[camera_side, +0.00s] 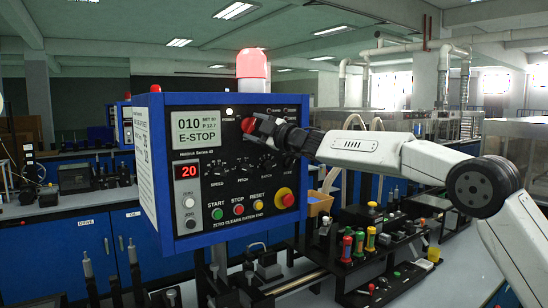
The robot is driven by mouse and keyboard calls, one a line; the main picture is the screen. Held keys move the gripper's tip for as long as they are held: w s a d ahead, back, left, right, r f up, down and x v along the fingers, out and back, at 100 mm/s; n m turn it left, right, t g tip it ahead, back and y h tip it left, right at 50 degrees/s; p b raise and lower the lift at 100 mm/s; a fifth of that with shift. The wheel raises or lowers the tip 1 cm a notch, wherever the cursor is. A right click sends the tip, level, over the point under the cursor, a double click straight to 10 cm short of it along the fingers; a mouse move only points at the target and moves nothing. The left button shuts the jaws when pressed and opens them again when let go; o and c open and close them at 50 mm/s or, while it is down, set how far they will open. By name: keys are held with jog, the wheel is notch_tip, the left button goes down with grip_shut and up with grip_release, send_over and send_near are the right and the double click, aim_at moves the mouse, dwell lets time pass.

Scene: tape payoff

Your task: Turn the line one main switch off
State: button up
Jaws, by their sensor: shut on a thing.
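A blue-framed control panel (236,214) stands at centre left, with a black face and a display (196,131) reading "E-STOP". My gripper (255,126) is at the upper part of the panel face, reaching in from the right. It is shut on a red knob-like part (248,125), likely the main switch, which it partly hides. The switch's label and exact position cannot be read.
A red beacon (252,65) stands on top of the panel. Green, red and yellow buttons and a red mushroom button (286,198) sit low on the face. Black fixtures and coloured-handled tools (359,241) crowd the bench at right.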

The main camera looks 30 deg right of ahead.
jog(key=n, duration=0.2)
jog(key=n+g, duration=0.1)
jog(key=n, duration=0.1)
jog(key=shift+r+g, duration=0.1)
jog(key=shift+g, duration=0.2)
jog(key=n+g, duration=0.1)
jog(key=n, duration=0.2)
jog(key=shift+r+n, duration=0.1)
jog(key=shift+n, duration=0.3)
jog(key=n, duration=0.1)
jog(key=n+g+h, duration=0.1)
jog(key=n, duration=0.1)
jog(key=shift+r+n+g+h, duration=0.1)
jog(key=shift+n+g+h, duration=0.2)
jog(key=shift+a+n+g+h, duration=0.1)
jog(key=shift+n+g+h, duration=0.3)
jog(key=shift+n, duration=0.7)
jog(key=shift+h, duration=0.3)
jog(key=o, duration=1.2)
jog(key=shift+s+r, duration=0.15)
jog(key=shift+s, duration=0.1)
